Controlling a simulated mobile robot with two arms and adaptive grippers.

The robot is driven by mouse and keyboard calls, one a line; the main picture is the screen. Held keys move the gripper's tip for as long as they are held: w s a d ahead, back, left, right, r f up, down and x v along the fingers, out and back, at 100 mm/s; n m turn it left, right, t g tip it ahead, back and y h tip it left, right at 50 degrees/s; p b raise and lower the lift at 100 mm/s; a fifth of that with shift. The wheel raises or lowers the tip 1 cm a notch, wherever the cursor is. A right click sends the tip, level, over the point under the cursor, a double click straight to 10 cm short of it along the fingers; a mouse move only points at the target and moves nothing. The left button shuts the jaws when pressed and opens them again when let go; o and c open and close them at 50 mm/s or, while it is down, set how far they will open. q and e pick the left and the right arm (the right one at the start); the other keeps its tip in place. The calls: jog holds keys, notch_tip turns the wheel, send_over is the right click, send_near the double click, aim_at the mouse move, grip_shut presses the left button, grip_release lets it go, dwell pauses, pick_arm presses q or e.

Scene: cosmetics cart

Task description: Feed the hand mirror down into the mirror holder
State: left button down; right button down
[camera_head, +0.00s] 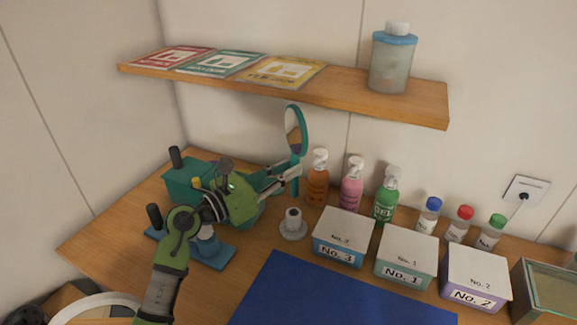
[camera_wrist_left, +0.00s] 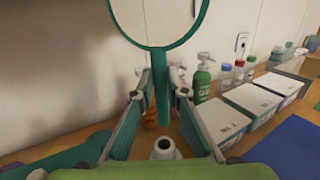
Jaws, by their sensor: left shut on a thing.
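The hand mirror (camera_head: 296,131) has a teal rim and a teal handle, and it is upright. My left gripper (camera_head: 297,172) is shut on its handle, which hangs down between the fingers. In the left wrist view the mirror (camera_wrist_left: 161,48) fills the top, and the handle sits between the fingertips of the gripper (camera_wrist_left: 160,92). The mirror holder (camera_head: 293,223) is a small grey-white upright tube on a round base. It stands on the table below the mirror, apart from the handle. It also shows in the left wrist view (camera_wrist_left: 165,149). My right gripper is not in view.
Orange (camera_head: 318,184), pink (camera_head: 352,188) and green (camera_head: 387,198) spray bottles stand behind the boxes (camera_head: 345,232). A wooden shelf (camera_head: 340,83) is above the mirror. A blue mat (camera_head: 320,295) lies in front. Green and blue devices (camera_head: 190,180) stand at left.

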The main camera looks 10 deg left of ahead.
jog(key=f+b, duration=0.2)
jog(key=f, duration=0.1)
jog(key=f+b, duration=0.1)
jog(key=b, duration=0.1)
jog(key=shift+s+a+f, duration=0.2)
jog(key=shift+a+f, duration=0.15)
dwell(0.3)
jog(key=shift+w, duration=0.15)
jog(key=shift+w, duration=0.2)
dwell(0.5)
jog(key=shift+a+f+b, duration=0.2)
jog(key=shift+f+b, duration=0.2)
jog(key=shift+b, duration=0.1)
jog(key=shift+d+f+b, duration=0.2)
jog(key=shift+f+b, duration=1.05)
